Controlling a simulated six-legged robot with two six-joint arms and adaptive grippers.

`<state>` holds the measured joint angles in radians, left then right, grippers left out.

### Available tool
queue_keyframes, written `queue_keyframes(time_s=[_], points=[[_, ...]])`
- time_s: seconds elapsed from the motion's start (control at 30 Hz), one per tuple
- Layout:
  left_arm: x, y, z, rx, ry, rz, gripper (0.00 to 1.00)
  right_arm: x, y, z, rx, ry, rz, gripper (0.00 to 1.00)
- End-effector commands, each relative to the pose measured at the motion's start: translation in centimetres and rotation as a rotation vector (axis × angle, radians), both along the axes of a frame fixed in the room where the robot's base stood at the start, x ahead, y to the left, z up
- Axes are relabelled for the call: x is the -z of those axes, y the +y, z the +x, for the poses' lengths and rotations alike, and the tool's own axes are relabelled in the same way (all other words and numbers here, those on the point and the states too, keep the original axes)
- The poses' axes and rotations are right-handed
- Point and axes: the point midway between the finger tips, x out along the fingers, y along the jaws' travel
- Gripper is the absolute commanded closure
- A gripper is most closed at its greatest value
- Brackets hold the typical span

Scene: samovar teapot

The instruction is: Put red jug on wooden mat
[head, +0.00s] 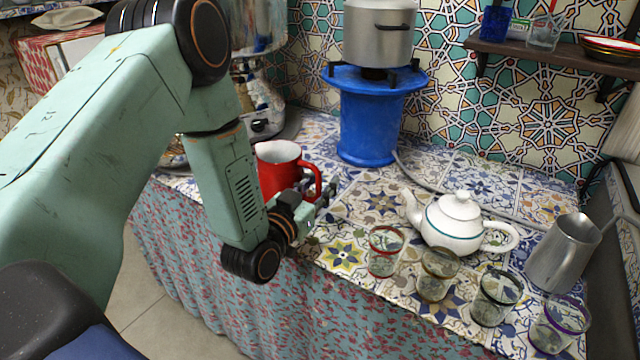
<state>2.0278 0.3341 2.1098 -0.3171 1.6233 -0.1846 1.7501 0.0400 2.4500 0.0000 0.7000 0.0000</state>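The red jug (272,174), with a pale inside and a red handle, stands upright on the tiled counter left of the middle. My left arm hides its lower left part. My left gripper (325,194) is at the jug's right side, with its fingers by the handle. The fingers overlap the handle in the picture, and I cannot tell whether they grip it. No wooden mat can be made out. My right gripper is out of view.
A blue burner (368,125) bears a metal pot (379,38) behind the jug. A white teapot (455,222), several glasses (437,275) and a metal pitcher (563,252) stand on the right. A samovar (262,100) is partly hidden behind my arm. Tiles before the burner are clear.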

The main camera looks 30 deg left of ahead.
Motion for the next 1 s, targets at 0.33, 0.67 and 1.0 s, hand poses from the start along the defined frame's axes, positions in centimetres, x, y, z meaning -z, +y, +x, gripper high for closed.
queue_keyframes(time_s=[0.33,0.67,1.0], points=[[-0.4,0.2,-3.1,-0.004,0.006,-0.003,0.66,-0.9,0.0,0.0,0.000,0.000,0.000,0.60],[-0.4,0.3,-9.6,-0.004,0.005,-0.004,0.66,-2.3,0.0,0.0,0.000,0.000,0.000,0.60],[-0.4,0.2,-12.0,-0.001,0.000,0.000,0.66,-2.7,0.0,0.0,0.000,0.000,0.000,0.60]])
